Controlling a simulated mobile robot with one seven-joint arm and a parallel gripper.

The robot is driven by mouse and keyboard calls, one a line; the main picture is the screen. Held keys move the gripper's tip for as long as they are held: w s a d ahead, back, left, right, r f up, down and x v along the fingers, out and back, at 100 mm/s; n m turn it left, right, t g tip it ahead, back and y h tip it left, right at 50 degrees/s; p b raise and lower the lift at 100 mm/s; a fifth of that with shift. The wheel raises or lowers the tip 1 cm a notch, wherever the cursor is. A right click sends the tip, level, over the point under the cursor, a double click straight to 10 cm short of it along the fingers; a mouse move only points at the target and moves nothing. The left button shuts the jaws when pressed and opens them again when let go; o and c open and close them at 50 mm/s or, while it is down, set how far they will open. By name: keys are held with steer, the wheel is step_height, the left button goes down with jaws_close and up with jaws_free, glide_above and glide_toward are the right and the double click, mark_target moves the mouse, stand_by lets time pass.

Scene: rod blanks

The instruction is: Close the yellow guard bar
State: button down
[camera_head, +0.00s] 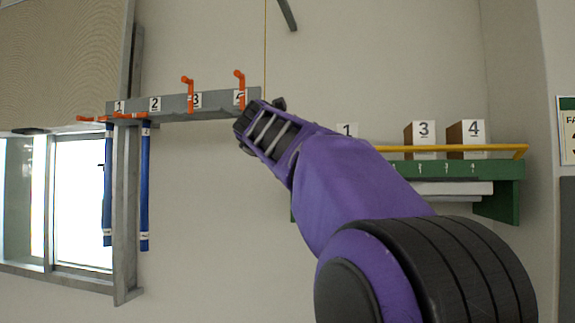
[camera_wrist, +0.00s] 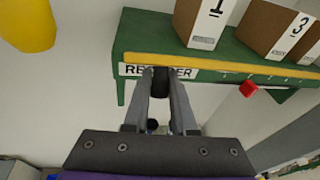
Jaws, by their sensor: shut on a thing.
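The yellow guard bar (camera_wrist: 230,68) runs along the front of the green shelf (camera_wrist: 128,42) in the wrist view. In the head view the bar (camera_head: 450,148) crosses in front of the boxes, and my arm hides its left part. My gripper (camera_wrist: 161,76) is at the bar's left part, in front of the shelf's label. Its fingers are shut on the bar, with a dark piece between the tips. The exact contact is hard to see.
Boxes numbered 1 (camera_wrist: 205,22), 3 (camera_head: 424,138) and 4 (camera_head: 468,138) stand on the shelf. A red piece (camera_wrist: 249,90) shows below its front edge. A grey wall rack (camera_head: 222,108) holds blue rods (camera_head: 145,190) at left. A yellow object (camera_wrist: 27,25) is at upper left in the wrist view.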

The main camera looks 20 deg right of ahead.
steer(key=shift+r+g+y, duration=0.45)
steer(key=shift+g+y, duration=0.15)
steer(key=shift+r+g+y, duration=0.2)
steer(key=shift+g+y, duration=0.1)
steer(key=shift+g, duration=0.1)
stand_by(0.4)
steer(key=c, duration=0.7)
jaws_free()
steer(key=shift+c, duration=0.2)
steer(key=v, duration=1.7)
steer(key=shift+a, duration=0.1)
